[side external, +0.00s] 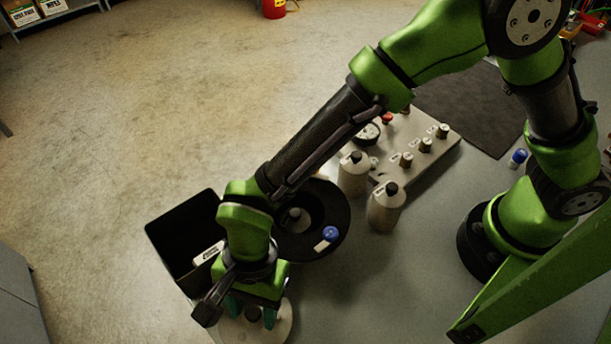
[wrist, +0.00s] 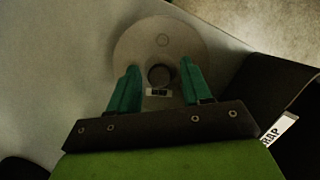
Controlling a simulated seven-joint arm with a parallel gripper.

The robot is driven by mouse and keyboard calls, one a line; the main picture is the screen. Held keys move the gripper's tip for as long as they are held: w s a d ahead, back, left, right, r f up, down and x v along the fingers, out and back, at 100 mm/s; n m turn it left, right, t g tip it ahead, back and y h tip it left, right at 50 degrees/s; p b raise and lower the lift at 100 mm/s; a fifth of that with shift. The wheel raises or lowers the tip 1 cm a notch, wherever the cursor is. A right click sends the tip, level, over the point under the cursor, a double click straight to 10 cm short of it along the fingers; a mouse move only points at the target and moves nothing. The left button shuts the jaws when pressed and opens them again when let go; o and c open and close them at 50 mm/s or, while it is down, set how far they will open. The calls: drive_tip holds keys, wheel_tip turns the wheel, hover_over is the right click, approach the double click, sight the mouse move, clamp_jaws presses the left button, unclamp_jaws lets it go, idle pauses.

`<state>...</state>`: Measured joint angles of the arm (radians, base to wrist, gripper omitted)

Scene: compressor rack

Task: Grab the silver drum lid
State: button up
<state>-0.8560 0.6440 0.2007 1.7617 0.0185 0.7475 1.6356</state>
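The silver drum lid is a round, pale grey disc with a dark round knob at its centre. In the wrist view the lid (wrist: 160,38) lies below my gripper, with the knob (wrist: 159,75) between the fingers. My gripper (wrist: 158,75) is open, its two green fingers apart on either side of the knob with a gap to each. In the side external view the lid (side external: 282,328) is at the bottom edge, partly hidden by my gripper (side external: 254,312). I cannot tell how far the fingertips are above the lid.
A black open bin (side external: 178,232) with a white label stands left of my gripper. A dark round tray (side external: 335,205) holds a blue-capped item (side external: 330,233). Two beige bottles (side external: 385,210) and a panel with knobs and a gauge (side external: 432,125) stand further back. The table right of the lid is clear.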

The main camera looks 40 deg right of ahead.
clamp_jaws()
drive_tip(key=shift+r, duration=0.15)
